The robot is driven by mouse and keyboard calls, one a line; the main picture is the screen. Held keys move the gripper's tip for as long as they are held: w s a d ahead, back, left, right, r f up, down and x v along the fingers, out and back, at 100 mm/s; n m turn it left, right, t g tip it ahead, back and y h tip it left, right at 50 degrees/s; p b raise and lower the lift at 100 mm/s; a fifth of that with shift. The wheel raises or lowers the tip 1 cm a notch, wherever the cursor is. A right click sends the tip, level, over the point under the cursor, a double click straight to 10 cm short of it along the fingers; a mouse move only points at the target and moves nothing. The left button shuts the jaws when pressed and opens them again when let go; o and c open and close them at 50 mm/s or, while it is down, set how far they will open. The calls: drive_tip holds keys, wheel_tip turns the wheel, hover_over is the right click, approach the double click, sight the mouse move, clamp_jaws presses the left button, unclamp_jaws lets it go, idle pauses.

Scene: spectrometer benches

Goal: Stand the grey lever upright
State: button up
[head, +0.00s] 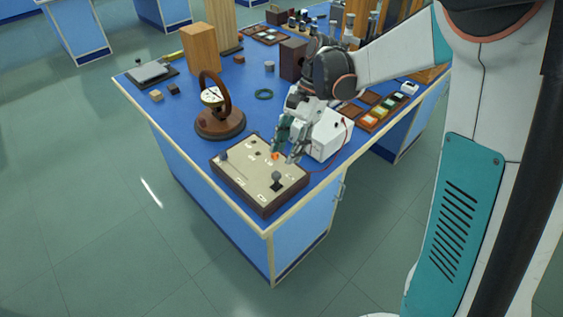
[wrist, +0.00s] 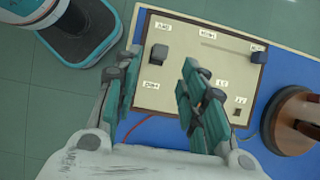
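The grey lever (head: 277,176) has a grey knob on a dark square base, on the cream-topped control panel (head: 240,180) at the table's front corner. It also shows in the wrist view (wrist: 158,54), beyond and between my fingertips; its exact tilt is hard to tell. A second grey knob (head: 223,155) sits at the end of a slot, also at the wrist view's upper right (wrist: 258,55). My gripper (head: 284,148) is over the panel's back right edge. In the wrist view, its two fingers (wrist: 161,62) are apart with nothing held.
An orange knob (head: 275,156) is close to my fingers. A ringed instrument on a round wooden base (head: 220,124) stands behind the panel. A white box (head: 328,136) with a red cable stands right of my gripper. Floor is clear in front of the blue table.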

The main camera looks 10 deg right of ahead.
drive_tip(key=shift+v, duration=2.65)
drive_tip(key=s+d+r+n+t+h, duration=0.2)
drive_tip(key=s+n+t, duration=0.3)
drive_tip(key=s, duration=0.4)
drive_tip(key=s+d+r+n+t+h, duration=0.2)
drive_tip(key=s+d+n+t, duration=0.2)
drive_tip(key=s, duration=0.5)
drive_tip(key=shift+s+d+n+t+h, duration=0.25)
drive_tip(key=shift+n+t, duration=0.45)
drive_tip(key=shift+n, duration=0.4)
drive_tip(key=shift+w+r, duration=0.1)
drive_tip(key=shift+c, duration=0.3)
